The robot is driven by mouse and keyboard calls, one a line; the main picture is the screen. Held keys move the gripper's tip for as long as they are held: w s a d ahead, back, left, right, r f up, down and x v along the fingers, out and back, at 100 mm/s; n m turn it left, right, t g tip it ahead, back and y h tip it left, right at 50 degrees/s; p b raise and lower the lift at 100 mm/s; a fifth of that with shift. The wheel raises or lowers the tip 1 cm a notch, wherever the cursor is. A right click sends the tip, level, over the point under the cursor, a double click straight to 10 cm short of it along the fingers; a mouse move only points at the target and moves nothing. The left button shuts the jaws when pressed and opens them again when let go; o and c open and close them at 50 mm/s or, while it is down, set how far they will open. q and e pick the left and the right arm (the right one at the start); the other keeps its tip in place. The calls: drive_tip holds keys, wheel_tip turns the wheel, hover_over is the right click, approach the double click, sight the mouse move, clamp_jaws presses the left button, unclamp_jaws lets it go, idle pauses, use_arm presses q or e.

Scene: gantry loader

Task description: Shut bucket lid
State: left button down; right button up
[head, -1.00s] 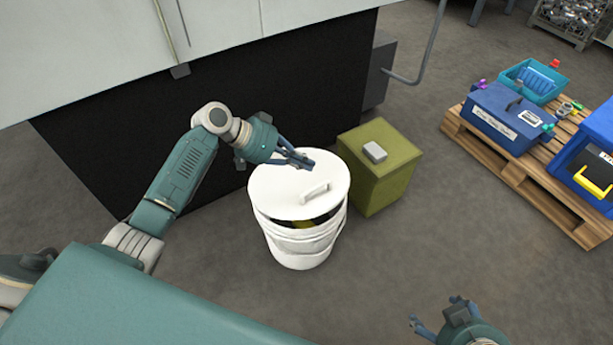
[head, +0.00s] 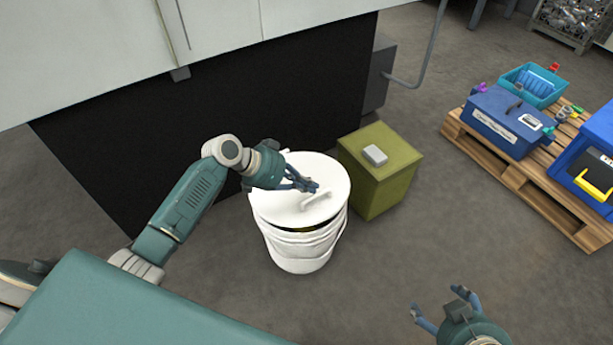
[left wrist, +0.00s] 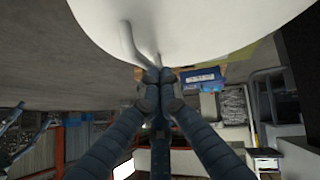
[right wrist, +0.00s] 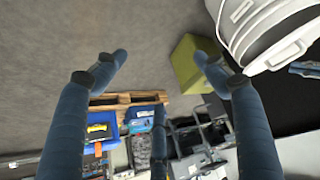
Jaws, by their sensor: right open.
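The white bucket (head: 298,258) stands on the floor by the dark machine front. Its white lid (head: 283,185) lies over the top, with a narrow gap at the front where a little yellow-green shows. The lid has a raised handle (head: 323,201). My left gripper (head: 312,187) is at the lid beside the handle, its fingers together. In the left wrist view, its closed fingertips (left wrist: 157,76) are close to the lid (left wrist: 205,25) and handle (left wrist: 130,42); I cannot tell whether they touch. My right gripper (head: 438,302) is open and empty, away from the bucket, which also shows in the right wrist view (right wrist: 265,30).
An olive-green box (head: 385,180) with a small grey block (head: 375,154) on it stands right of the bucket. A wooden pallet (head: 530,180) with blue boxes is farther right. The floor in front of the bucket is clear.

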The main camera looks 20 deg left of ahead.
sight(311, 199)
use_arm(q)
drive_tip(key=f, duration=0.2)
drive_tip(key=s+d+f+b, duration=0.1)
drive_tip(key=shift+d+f, duration=0.1)
drive_tip(key=shift+f, duration=0.3)
use_arm(e)
drive_tip(key=shift+t+y, duration=0.3)
drive_tip(key=shift+t, duration=0.6)
drive_tip(key=w+r, duration=0.1)
drive_tip(key=w+a+r, duration=0.1)
drive_tip(key=w, duration=0.1)
drive_tip(key=shift+w+a+r, duration=0.1)
drive_tip(key=shift+w, duration=0.15)
use_arm(q)
drive_tip(key=shift+s+f, duration=0.1)
use_arm(e)
drive_tip(key=shift+s, duration=0.1)
